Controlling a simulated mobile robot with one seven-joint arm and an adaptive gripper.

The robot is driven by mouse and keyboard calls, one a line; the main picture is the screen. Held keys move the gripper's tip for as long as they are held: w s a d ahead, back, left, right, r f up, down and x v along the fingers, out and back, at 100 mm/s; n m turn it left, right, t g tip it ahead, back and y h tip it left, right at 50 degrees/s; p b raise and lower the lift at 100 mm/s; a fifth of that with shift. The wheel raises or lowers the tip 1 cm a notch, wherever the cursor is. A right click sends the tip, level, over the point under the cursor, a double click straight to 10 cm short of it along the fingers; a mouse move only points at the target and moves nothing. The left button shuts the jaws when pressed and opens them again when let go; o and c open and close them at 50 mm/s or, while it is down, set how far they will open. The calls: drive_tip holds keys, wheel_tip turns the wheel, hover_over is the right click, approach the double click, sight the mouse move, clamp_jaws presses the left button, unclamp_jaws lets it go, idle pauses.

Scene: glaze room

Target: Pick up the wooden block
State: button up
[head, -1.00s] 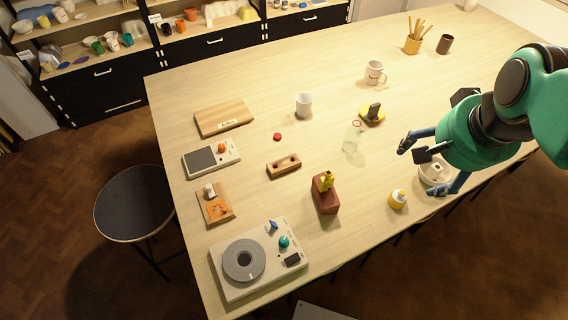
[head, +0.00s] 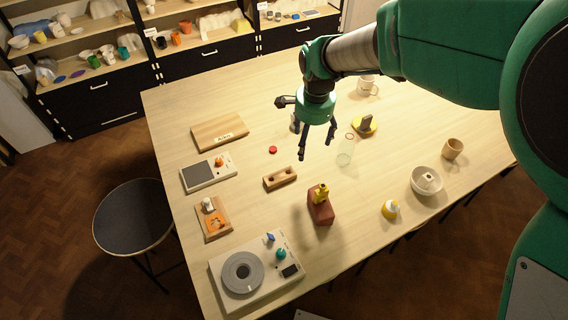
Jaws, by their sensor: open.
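The wooden block (head: 280,178) is a small, light brown bar with dark round hollows in its top. It lies on the middle of the table in the head view, and nothing stands on it. My gripper (head: 316,150) points down above the table, up and to the right of the block in the picture. Its fingers are spread and hold nothing. It is apart from the block.
A red-brown block with a yellow object (head: 320,207) stands close in front of the wooden block. A clear bottle (head: 345,152) stands to the right, and a small red disc (head: 273,150) lies behind.

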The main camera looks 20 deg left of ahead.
drive_tip(key=m, duration=0.2)
hover_over(281, 177)
wheel_tip(281, 177, down, 8)
drive_tip(key=f, duration=0.1)
drive_tip(key=shift+d+r+g+p, duration=0.1)
drive_tip(key=shift+r+g+p, duration=0.15)
drive_tip(key=shift+g+p, duration=0.15)
drive_tip(key=shift+f, duration=0.1)
drive_tip(key=shift+f+b, duration=0.3)
drive_tip(key=shift+f, duration=3.9)
drive_tip(key=shift+f, duration=0.1)
drive_tip(key=shift+f, duration=2.45)
drive_tip(key=c, duration=1.5)
